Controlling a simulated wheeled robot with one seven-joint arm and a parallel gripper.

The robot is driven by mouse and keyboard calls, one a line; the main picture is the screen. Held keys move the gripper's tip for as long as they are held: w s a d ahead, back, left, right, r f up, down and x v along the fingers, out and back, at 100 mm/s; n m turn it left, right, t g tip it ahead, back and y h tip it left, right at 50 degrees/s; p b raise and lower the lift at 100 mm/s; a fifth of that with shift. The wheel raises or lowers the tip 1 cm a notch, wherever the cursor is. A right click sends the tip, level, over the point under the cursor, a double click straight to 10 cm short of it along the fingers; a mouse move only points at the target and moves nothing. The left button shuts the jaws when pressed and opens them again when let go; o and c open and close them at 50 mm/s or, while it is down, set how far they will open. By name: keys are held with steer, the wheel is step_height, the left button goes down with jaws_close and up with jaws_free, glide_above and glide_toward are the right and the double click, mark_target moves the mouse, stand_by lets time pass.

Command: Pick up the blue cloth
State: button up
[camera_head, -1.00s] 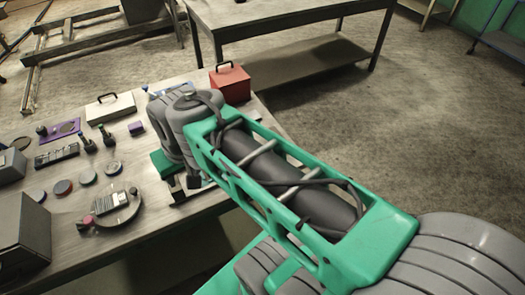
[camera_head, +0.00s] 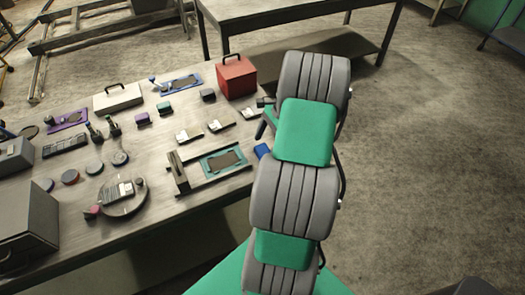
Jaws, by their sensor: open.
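A small blue piece (camera_head: 262,151), which looks like the blue cloth, lies at the right edge of the table, partly hidden behind my arm. My gripper (camera_head: 264,116) is at the end of my arm, over the table's right edge in front of the red box. Its dark fingers point left and are apart, with nothing seen between them. The blue cloth is just below the gripper in the picture, apart from it.
The table (camera_head: 150,215) holds a red box (camera_head: 236,77), a white case (camera_head: 118,97), a teal-framed tray (camera_head: 222,161), a metal fixture (camera_head: 178,172), a round tray (camera_head: 122,205) and several small blocks. Open floor (camera_head: 430,170) lies to the right.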

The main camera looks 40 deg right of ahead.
steer(key=shift+x, duration=0.95)
steer(key=shift+w, duration=0.1)
steer(key=c, duration=1.6)
steer(key=shift+r, duration=0.35)
step_height(320, 180, up, 2)
steer(key=shift+d+r+b, duration=0.1)
steer(key=shift+r+b, duration=0.05)
steer(key=shift+b, duration=0.3)
steer(key=s+a+r+b, duration=0.1)
steer(key=s+a+r, duration=0.3)
steer(key=s+r, duration=0.6)
steer(key=s, duration=0.3)
steer(key=shift+s, duration=0.25)
steer(key=shift+a, duration=0.15)
